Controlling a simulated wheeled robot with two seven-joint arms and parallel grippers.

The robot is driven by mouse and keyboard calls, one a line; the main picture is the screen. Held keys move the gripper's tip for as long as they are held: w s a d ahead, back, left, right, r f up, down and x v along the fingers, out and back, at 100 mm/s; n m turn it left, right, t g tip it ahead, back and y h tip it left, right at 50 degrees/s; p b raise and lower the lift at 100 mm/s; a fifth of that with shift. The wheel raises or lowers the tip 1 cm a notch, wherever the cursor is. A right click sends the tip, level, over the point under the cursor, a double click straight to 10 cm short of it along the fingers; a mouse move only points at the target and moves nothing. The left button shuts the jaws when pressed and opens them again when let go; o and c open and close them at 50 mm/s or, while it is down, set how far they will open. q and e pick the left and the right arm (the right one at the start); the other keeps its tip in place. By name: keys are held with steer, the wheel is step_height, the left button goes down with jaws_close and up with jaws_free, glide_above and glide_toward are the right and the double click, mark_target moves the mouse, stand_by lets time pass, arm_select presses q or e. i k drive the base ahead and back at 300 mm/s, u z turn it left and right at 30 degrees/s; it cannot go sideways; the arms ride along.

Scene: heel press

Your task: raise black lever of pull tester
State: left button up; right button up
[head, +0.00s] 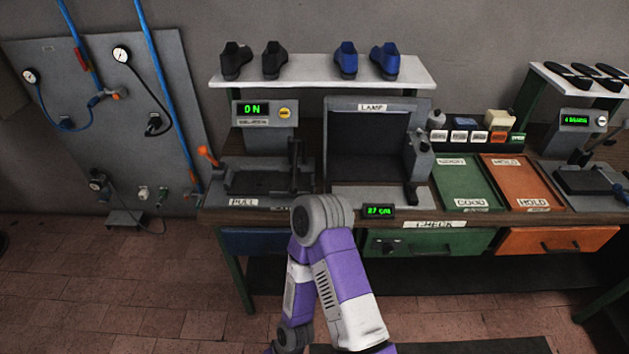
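The pull tester (265,140) stands at the left end of the bench, with a grey box whose green display reads 0 N and a yellow button. Below it is a dark bed (252,182) with a label reading PULL. A black upright part (294,166), which looks like the black lever, stands at the right side of the bed. An orange-tipped handle (207,156) sticks up at its left end. One of my arms, purple and grey, rises bent in front of the bench; neither gripper is in view.
A lamp box (372,145) stands right of the tester, with a small display (379,211) at the bench front. Green (470,186) and orange (520,182) trays lie further right. A shelf (318,70) with dark and blue shoes hangs above.

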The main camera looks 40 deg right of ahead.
mark_target(295, 172)
steer(key=z, duration=1.1)
steer(key=i, duration=0.1)
steer(key=z, duration=0.2)
